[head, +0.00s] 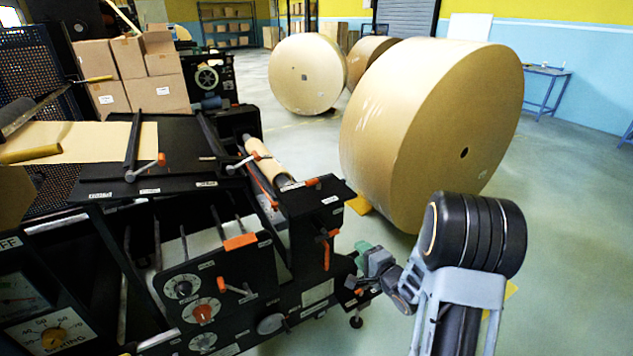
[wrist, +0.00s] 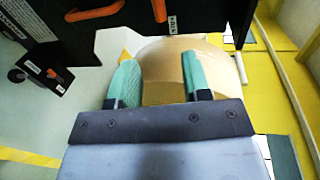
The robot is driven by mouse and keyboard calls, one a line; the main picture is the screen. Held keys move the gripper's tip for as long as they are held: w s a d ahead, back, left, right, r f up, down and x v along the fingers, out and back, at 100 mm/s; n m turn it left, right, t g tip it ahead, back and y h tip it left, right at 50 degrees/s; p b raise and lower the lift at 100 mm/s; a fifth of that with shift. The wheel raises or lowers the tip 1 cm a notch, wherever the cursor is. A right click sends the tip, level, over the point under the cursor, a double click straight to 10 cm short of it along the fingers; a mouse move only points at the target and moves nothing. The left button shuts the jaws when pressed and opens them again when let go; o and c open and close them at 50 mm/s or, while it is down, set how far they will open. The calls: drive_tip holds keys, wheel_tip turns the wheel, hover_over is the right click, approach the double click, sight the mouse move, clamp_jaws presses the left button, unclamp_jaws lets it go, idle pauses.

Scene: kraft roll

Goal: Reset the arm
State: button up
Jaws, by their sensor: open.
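My gripper (head: 360,254) is at the end of my grey and black arm, low in the head view, close to the right side of the black machine (head: 268,285). In the wrist view my gripper (wrist: 159,84) has two green fingers set well apart, with nothing between them. Behind the fingers shows the tan surface of a large paper roll (wrist: 165,62), apart from them as far as I can tell. In the head view this large kraft roll (head: 425,120) stands on its curved side beyond my arm.
Orange-handled levers (head: 240,242) stick out of the machine near my gripper. Two more rolls stand behind, one nearer (head: 307,75). Stacked cardboard boxes (head: 135,75) are at the left. A blue table (head: 547,85) is against the right wall.

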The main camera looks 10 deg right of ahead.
drive_tip(key=s+d+f+n+g+h, duration=0.2)
drive_tip(key=d+f+n+g+h, duration=0.2)
drive_tip(key=f, duration=0.3)
drive_tip(key=s+d+r+n+g+h+p, duration=0.2)
drive_tip(key=s+r+n+g+h+p, duration=0.15)
drive_tip(key=s+g, duration=0.3)
drive_tip(key=s+a+r+n+y+p, duration=0.1)
drive_tip(key=s+a+r+n+p, duration=0.1)
drive_tip(key=r, duration=0.6)
drive_tip(key=s+a+r+n+y+p, duration=0.1)
drive_tip(key=s+a+r+n+p, duration=0.1)
drive_tip(key=s+a+r, duration=0.3)
drive_tip(key=s+a+r+n+y+p, duration=0.1)
drive_tip(key=s+a+r+n+p, duration=0.2)
drive_tip(key=r, duration=0.9)
drive_tip(key=a+g, duration=0.1)
drive_tip(key=a, duration=0.2)
drive_tip(key=shift+s+a+r, duration=0.2)
drive_tip(key=shift+a, duration=0.2)
